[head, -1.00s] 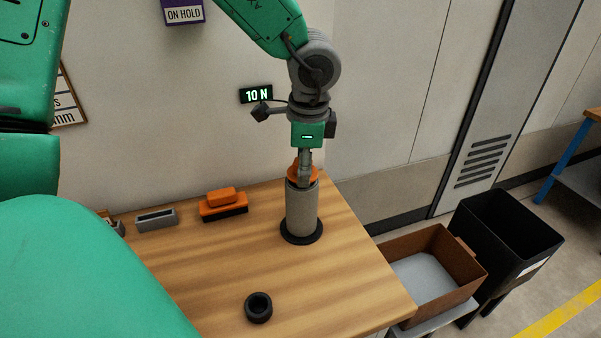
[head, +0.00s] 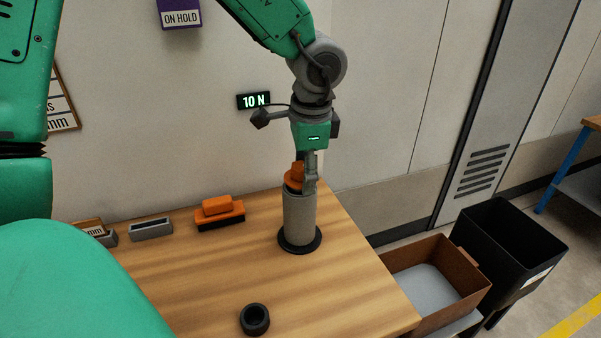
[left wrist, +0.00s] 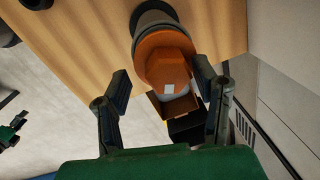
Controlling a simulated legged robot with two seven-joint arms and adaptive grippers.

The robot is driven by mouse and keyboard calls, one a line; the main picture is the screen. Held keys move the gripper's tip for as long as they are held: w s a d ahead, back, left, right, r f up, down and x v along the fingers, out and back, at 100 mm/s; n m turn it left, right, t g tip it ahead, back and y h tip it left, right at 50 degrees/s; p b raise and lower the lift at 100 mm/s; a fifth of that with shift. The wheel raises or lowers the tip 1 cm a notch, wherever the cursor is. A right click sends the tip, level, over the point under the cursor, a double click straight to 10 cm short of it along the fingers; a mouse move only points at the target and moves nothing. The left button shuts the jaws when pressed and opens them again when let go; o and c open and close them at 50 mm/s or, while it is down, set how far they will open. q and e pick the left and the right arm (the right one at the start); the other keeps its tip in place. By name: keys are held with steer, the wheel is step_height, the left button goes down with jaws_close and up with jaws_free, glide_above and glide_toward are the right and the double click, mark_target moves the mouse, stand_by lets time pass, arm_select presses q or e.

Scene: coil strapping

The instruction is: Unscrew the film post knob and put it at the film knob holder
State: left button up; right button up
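The film post knob (head: 296,178) is orange and sits on top of the upright grey post (head: 299,220), which has a black round base. My left gripper (head: 308,172) points down at the knob from above. In the left wrist view its fingers (left wrist: 161,82) are spread, one to each side of the orange knob (left wrist: 166,60), with visible gaps; they do not grip it. In the head view a finger covers the knob's right side. A black ring-shaped cup (head: 255,319) on the front of the table may be the film knob holder.
An orange-and-black block (head: 219,213) and a grey slotted holder (head: 151,229) stand along the table's back edge. A brown open box (head: 468,272) and a black bin (head: 508,250) are right of the table. The wooden table top between post and cup is clear.

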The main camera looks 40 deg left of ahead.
mark_target(302, 166)
arm_select(q)
steer(key=shift+d, duration=0.2)
arm_select(e)
steer(key=shift+d+f, duration=0.15)
steer(key=shift+d, duration=0.25)
arm_select(q)
steer(key=shift+s, duration=0.1)
steer(key=shift+a+r+p, duration=0.25)
steer(key=shift+r+p, duration=0.1)
steer(key=shift+a+r+p, duration=0.2)
steer(key=shift+r+p, duration=1)
steer(key=shift+r, duration=0.05)
steer(key=shift+d+r, duration=0.1)
steer(key=shift+r, duration=0.1)
steer(key=shift+d, duration=0.1)
arm_select(e)
steer(key=r, duration=0.3)
steer(key=shift+a+r, duration=0.2)
arm_select(q)
steer(key=shift+d, duration=0.1)
arm_select(e)
steer(key=shift+d, duration=0.1)
